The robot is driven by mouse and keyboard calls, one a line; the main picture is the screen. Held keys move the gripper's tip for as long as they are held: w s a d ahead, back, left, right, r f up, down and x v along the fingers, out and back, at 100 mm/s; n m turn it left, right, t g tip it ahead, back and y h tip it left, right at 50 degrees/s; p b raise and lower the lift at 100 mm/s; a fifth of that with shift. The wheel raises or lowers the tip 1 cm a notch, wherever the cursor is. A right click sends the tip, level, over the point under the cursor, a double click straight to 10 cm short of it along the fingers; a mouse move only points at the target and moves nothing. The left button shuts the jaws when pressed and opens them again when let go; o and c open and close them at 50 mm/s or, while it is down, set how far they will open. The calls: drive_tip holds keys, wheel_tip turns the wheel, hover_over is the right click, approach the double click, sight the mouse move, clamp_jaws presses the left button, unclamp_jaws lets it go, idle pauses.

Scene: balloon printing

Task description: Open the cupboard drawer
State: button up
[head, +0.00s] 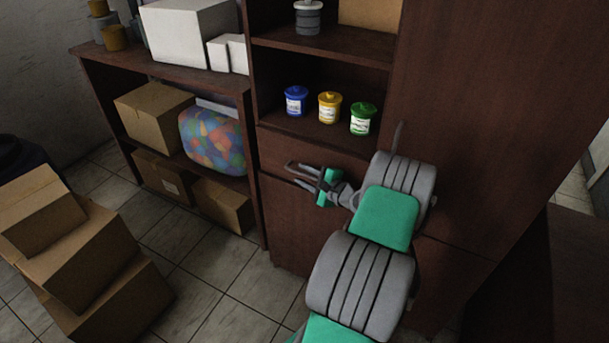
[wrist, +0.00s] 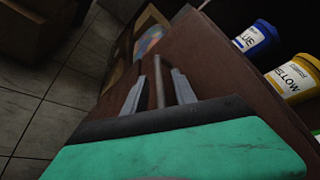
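The dark brown cupboard has a drawer (head: 282,146) just below the shelf with the paint tubs. My gripper (head: 291,173) is in front of the drawer front, coming from the right. In the wrist view my gripper (wrist: 158,80) has its two grey fingers apart. A thin grey bar (wrist: 159,82), which looks like the drawer handle, lies between them, with gaps showing on both sides. In the head view the handle is hard to separate from the fingers. The drawer looks closed.
Blue (head: 296,100), yellow (head: 330,107) and green (head: 363,119) tubs stand on the shelf above the drawer. A low shelf (head: 162,66) with boxes is at left. Stacked cardboard boxes (head: 90,262) stand on the floor at front left. Tiled floor between is clear.

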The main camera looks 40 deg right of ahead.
drive_tip(key=shift+c, duration=0.5)
clamp_jaws()
idle(0.8)
